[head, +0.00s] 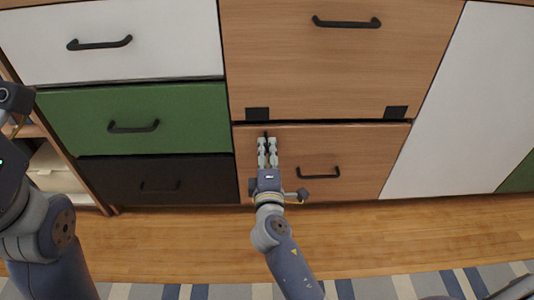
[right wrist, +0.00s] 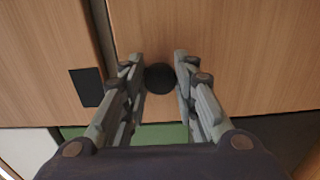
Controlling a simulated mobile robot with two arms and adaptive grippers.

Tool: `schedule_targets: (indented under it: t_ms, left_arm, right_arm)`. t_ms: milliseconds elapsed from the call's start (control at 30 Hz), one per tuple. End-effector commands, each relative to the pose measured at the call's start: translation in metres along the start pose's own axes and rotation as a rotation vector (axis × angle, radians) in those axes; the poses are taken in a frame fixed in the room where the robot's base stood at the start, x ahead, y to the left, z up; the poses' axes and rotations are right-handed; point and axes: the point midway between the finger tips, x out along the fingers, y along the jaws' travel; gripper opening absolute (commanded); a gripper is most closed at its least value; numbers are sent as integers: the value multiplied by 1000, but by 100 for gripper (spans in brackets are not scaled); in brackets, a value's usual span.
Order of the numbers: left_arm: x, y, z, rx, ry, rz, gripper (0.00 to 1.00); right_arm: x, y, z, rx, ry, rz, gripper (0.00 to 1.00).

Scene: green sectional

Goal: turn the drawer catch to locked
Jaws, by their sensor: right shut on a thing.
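The drawer catch is a small dark round knob (right wrist: 160,78) that shows between my fingers in the right wrist view. It sits near the upper left corner of the low wooden drawer (head: 353,150). My right gripper (head: 267,138) reaches up to it from below in the head view.
The wooden drawer has a black handle (head: 318,172). A larger wooden front (head: 340,70) with black corner plates is above it. White (head: 110,30), green (head: 185,103) and black (head: 110,185) drawers stand to the left. The wooden floor (head: 375,235) in front is clear.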

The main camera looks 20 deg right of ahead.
Motion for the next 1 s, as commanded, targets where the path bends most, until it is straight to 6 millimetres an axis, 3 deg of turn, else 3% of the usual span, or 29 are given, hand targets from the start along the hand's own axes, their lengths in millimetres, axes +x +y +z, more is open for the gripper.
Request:
schedule_targets:
  t_ms: [400,433,500,533,867,1000]
  left_arm:
    - [2,0,-1,0,5,2,40]
    - [2,0,-1,0,6,2,40]
    - [2,0,-1,0,6,2,40]
    - [2,0,-1,0,6,2,40]
    - [0,-1,1,1,-2,-3,40]
    - [0,-1,0,1,-1,-2,40]
  right_arm:
    - [0,-1,1,8,-2,-2,3]
    - [0,-1,1,8,-2,-2,29]
    - [0,-1,1,8,-2,-2,45]
    - [0,-1,1,7,-2,-2,47]
    - [-1,0,0,6,0,-1,47]
    - [-11,-2,0,5,0,-3,47]
